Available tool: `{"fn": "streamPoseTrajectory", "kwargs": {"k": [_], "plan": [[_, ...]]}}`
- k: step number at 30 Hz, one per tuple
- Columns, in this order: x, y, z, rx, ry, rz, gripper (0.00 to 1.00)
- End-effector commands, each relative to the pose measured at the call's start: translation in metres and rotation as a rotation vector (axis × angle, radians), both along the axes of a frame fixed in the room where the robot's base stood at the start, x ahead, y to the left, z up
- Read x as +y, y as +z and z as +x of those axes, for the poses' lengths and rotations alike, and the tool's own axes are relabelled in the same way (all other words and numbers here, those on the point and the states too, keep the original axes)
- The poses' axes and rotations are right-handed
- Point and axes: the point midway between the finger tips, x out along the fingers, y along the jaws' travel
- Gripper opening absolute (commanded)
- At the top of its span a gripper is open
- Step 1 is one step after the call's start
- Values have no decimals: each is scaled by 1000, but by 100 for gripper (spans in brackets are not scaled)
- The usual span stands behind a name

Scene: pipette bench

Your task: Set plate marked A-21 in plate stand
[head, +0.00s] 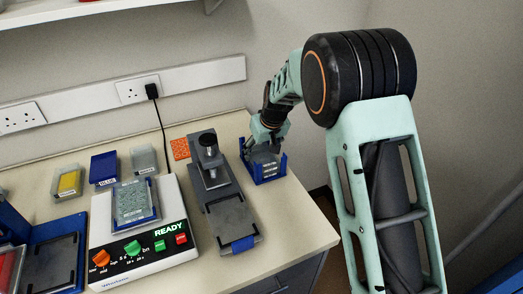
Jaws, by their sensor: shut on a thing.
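My gripper (267,140) points down at the back right of the bench, shut on a pale grey plate (264,159). The plate is low, at a blue stand (270,180) with raised corners, and looks to be between them. I cannot tell whether it rests on the stand's floor. The gripper hides the plate's far part, and no marking on it is readable here, so I cannot confirm A-21.
A grey press-like device (226,215) stands just left of the blue stand. Left of it is a white machine (155,248) showing READY, with a plate (133,203) on top. An orange rack (180,149) and small boxes sit behind. The bench's right edge is close.

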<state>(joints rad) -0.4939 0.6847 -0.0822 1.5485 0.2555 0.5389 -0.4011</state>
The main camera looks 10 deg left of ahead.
Motion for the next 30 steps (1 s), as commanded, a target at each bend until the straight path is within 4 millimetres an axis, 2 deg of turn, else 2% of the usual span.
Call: {"fn": "streamPoseTrajectory", "kwargs": {"k": [1,5,6,17,22,30], "plan": [[0,-1,0,-1,0,1,64],[0,0,0,0,0,0,78],[0,0,0,-1,0,1,79],[0,5,0,-1,0,1,79],[-4,23,-4,-5,0,2,79],[-16,74,-22,-4,0,3,79]]}}
